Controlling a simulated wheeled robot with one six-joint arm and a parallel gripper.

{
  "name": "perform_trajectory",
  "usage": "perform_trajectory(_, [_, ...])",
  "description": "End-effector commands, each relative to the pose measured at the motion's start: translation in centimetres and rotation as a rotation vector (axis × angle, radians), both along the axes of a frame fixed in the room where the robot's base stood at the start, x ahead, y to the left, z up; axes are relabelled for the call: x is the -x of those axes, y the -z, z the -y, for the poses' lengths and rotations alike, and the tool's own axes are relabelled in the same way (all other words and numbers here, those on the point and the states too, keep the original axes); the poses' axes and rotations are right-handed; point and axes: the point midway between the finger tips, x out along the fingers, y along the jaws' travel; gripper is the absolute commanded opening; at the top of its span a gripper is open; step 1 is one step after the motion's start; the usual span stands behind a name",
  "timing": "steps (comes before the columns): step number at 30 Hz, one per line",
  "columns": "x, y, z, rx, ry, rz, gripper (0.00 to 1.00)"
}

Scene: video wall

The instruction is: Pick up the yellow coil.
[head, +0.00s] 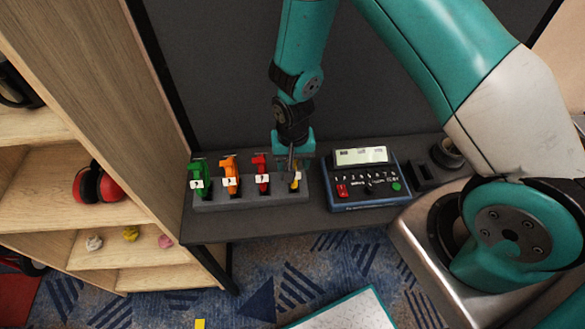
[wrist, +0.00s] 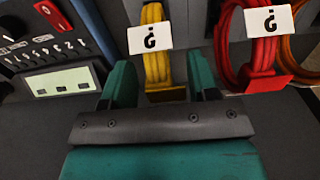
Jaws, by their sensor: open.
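The yellow coil (wrist: 157,68) stands in the grey rack, with a white tag bearing a question mark on it. In the wrist view my open gripper (wrist: 157,82) has one teal finger on each side of the yellow coil, with a gap to each. I cannot tell how deep the fingertips reach along it.
The grey rack (head: 232,205) also holds a red coil (head: 262,172), an orange coil (head: 230,173) and a green coil (head: 197,181). A blue device with a display (head: 365,180) stands right of the rack. Wooden shelves (head: 60,190) stand at the left.

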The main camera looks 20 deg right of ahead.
Motion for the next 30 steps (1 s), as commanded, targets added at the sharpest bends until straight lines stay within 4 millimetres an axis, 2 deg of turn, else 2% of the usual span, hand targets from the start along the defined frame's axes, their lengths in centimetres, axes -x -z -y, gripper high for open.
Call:
perform_trajectory(8, [0.0, 0.5, 0.0, 0.0, 0.0, 0.0, 0.54])
perform_trajectory(9, [0.0, 0.5, 0.0, 0.0, 0.0, 0.0, 0.52])
perform_trajectory(15, [0.0, 0.5, 0.0, 0.0, 0.0, 0.0, 0.06])
perform_trajectory(25, [-0.1, 0.2, 0.0, -0.001, 0.0, 0.001, 0.06])
perform_trajectory(30, [-0.2, -1.2, 0.0, -0.001, 0.0, 0.004, 0.06])
